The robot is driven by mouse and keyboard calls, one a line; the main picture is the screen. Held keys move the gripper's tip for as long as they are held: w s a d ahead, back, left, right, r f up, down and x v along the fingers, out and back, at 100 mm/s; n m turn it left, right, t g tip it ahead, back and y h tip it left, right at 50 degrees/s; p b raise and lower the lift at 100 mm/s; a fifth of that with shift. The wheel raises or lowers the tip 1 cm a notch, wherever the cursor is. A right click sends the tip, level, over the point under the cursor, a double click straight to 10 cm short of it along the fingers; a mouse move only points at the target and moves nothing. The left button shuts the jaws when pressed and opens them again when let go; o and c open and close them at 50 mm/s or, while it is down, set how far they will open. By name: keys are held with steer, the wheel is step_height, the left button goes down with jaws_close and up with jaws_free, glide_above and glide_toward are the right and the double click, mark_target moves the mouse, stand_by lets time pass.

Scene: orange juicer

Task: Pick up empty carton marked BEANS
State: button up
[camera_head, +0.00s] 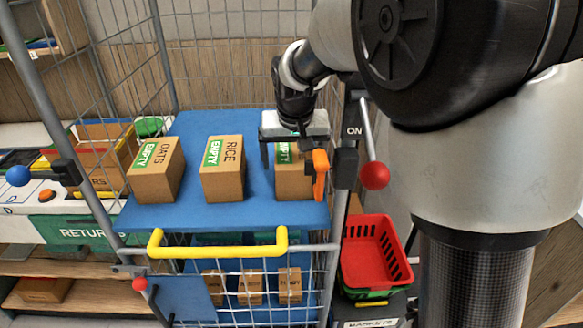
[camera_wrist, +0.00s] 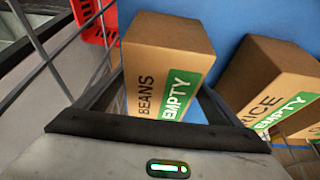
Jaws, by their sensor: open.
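The brown carton marked BEANS and EMPTY (camera_wrist: 165,50) stands in the middle of the wrist view. In the head view this carton (camera_head: 294,185) is at the right end of the blue shelf (camera_head: 190,216), partly hidden by my gripper (camera_head: 292,165). My gripper is open above it, with a finger towards each side. In the wrist view the fingers of my gripper (camera_wrist: 160,95) lie either side of the carton's lower part. I cannot tell whether they touch it.
The RICE carton (camera_head: 223,170) and OATS carton (camera_head: 157,170) stand to the left on the shelf. The cage has a yellow handle (camera_head: 218,250) in front and wire sides. A red basket (camera_head: 370,255) stands at right, beside the cage.

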steer(key=shift+r, duration=0.1)
steer(key=shift+c, duration=0.2)
steer(key=c, duration=1.1)
steer(key=shift+r, duration=0.1)
